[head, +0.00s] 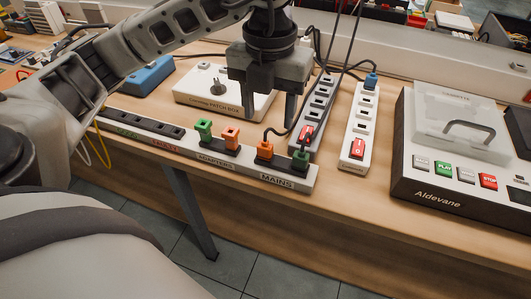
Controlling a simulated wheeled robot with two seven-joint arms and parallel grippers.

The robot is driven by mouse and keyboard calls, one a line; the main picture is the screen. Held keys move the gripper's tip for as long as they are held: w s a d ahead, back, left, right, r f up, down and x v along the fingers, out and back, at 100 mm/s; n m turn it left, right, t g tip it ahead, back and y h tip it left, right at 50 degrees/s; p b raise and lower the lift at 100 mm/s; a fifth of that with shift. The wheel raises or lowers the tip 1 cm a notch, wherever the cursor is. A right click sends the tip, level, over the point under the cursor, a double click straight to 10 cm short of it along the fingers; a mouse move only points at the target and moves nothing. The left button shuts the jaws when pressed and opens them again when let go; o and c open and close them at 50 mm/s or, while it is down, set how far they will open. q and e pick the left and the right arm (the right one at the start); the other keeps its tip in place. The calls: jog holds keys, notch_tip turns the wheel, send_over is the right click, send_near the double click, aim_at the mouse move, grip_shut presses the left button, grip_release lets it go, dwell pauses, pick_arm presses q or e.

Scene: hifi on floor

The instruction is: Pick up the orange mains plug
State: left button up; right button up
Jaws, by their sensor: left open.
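The orange mains plug (265,150) sits in the section labelled MAINS of a long grey rack (225,162) along the table's front edge. A dark cable rises from it toward the right. My left gripper (268,118) points down with its two fingers apart, above and slightly behind the plug in the picture. Nothing shows between the fingers. My right gripper is not in view.
An orange adapter (231,134) and a green adapter (204,128) stand left of the plug. A patch box (200,88) lies behind. Two power strips (357,128) and a cassette deck (440,190) stand to the right. Dark cables hang near the gripper.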

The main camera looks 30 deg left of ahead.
aim_at(265, 144)
pick_arm(q)
notch_tip(265, 144, down, 4)
jog(key=f, duration=0.5)
jog(key=shift+a+f, duration=0.1)
jog(key=shift+a, duration=0.3)
jog(key=c, duration=1)
